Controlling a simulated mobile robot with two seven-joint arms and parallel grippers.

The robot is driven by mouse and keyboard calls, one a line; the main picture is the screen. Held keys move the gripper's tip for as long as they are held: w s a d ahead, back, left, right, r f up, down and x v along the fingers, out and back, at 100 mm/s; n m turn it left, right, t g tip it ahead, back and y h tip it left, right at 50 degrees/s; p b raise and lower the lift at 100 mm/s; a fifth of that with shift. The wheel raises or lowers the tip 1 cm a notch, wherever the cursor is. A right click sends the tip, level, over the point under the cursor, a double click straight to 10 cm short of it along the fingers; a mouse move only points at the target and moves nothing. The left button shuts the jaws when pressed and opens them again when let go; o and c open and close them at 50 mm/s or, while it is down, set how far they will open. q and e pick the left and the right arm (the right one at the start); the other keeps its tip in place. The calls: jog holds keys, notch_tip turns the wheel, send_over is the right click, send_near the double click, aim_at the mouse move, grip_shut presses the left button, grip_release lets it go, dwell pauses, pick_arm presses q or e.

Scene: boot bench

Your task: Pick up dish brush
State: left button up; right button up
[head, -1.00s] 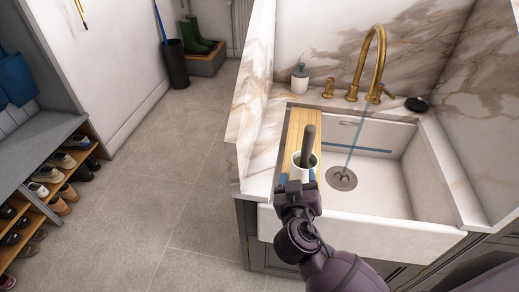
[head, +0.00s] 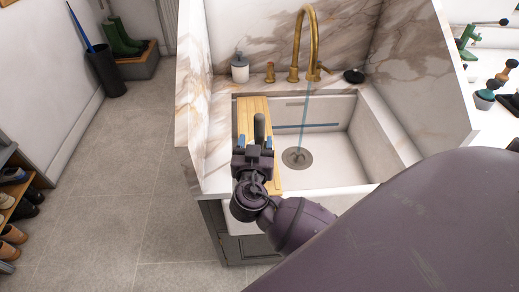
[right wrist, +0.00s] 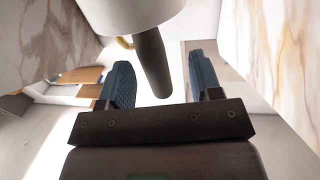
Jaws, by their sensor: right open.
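The dish brush shows as a dark grey handle (head: 259,127) standing up at the wooden board on the sink's left side. In the right wrist view the handle (right wrist: 152,62) sticks out of a white cup (right wrist: 130,12); the brush's head is hidden. My right gripper (head: 256,142) is open, with its blue fingertips left and right of the handle in the head view. In the right wrist view the handle lies in the gap between the fingers, closer to the left one, and is not clamped. My left gripper is out of view.
The wooden board (head: 247,106) spans the left part of the white sink (head: 340,146). A brass tap (head: 313,20) runs water into the basin. A soap bottle (head: 239,68) stands behind the board. A marble side wall (head: 191,95) rises at the left.

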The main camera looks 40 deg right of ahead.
aim_at(259, 138)
jog(key=x, duration=0.4)
jog(key=shift+s+d+p, duration=0.25)
jog(key=shift+d+p, duration=0.05)
jog(key=shift+p, duration=0.05)
jog(key=shift+w+d, duration=0.35)
jog(key=shift+w, duration=0.05)
grip_shut()
